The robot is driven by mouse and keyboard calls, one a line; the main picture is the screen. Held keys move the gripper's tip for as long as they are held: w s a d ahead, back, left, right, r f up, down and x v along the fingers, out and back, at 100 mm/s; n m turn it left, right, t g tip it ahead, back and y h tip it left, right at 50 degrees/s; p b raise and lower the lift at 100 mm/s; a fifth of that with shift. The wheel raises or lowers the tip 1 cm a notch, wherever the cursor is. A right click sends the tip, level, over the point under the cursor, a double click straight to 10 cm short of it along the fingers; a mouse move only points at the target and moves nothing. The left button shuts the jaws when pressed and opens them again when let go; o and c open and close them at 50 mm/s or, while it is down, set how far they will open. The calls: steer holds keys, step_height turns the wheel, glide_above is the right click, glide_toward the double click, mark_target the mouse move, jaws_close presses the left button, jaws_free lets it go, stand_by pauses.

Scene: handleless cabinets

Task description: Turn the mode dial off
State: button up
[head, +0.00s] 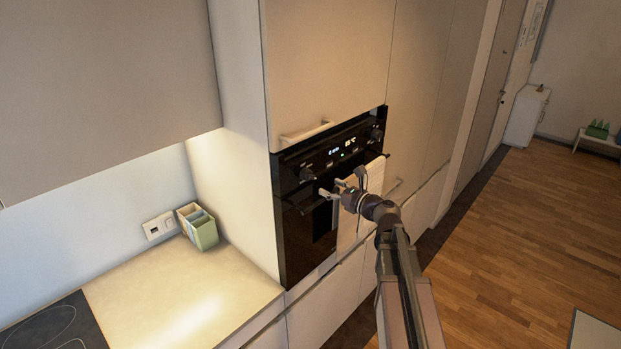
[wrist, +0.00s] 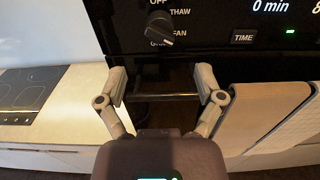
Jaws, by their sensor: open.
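The mode dial (wrist: 158,28) is a dark knob on the black oven panel, at the top of the wrist view. Labels OFF, THAW and FAN surround it, with a partly hidden one at lower left. In the head view a dark knob (head: 307,174) sits at the left of the oven panel. My gripper (wrist: 161,80) is open and empty, its fingers apart below the dial in the wrist view and not touching it. It also shows in front of the oven in the head view (head: 341,184).
A dark oven handle bar (wrist: 165,97) lies between and behind my fingers in the wrist view. Towels (wrist: 262,115) hang at its right. A second knob (head: 376,135) is at the panel's right.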

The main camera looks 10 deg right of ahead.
mark_target(311, 175)
steer(key=x, duration=0.8)
steer(key=c, duration=1.1)
